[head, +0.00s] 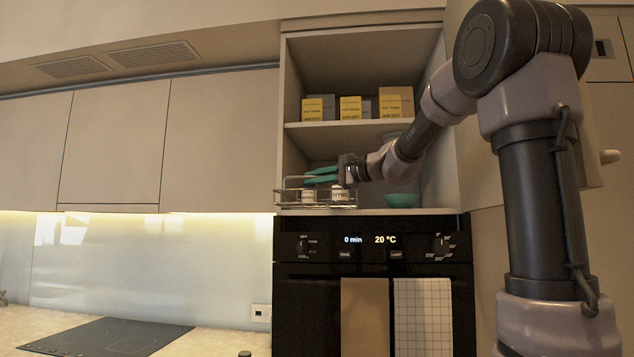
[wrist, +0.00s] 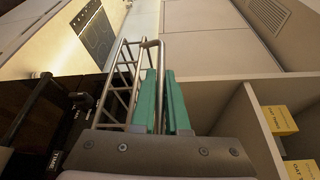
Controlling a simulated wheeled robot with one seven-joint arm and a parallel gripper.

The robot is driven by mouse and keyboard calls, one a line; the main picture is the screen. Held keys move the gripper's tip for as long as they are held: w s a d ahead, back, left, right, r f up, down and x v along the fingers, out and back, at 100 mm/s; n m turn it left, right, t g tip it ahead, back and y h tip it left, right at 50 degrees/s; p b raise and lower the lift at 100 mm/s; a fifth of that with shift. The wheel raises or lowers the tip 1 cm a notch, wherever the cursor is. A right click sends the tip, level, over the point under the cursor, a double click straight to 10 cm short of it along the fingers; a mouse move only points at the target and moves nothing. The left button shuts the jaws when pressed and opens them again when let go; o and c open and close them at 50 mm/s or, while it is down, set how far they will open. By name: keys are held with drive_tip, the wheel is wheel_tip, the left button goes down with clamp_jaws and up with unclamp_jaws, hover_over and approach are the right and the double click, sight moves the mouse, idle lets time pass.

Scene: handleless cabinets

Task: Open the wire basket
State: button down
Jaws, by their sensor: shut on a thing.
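The wire basket (head: 290,197) is a low metal-wire tray at the lower shelf of the open cabinet, above the oven. It holds small jars with white labels, one reading THYME (head: 339,195). My gripper (head: 308,177) reaches in from the right, its teal fingers at the basket's upper rail. In the wrist view the basket's wire side (wrist: 126,78) runs up beside the fingers. The fingers (wrist: 162,75) are shut on the top rail, which bends over between them. The basket's far side is partly hidden.
Yellow and grey boxes (head: 350,107) stand on the shelf above. Teal bowls (head: 402,200) sit right of the basket. The black oven (head: 375,270) with two hanging towels is below, and a cooktop (head: 105,337) lies at lower left. The space before the closed left cupboards looks free.

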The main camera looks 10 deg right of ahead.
drive_tip(key=shift+s+a, duration=0.2)
drive_tip(key=shift+s, duration=0.4)
drive_tip(key=shift+s+a, duration=0.15)
drive_tip(key=shift+s, duration=0.4)
drive_tip(key=c, duration=1.2)
unclamp_jaws()
drive_tip(key=v, duration=1)
drive_tip(key=shift+s+d, duration=0.3)
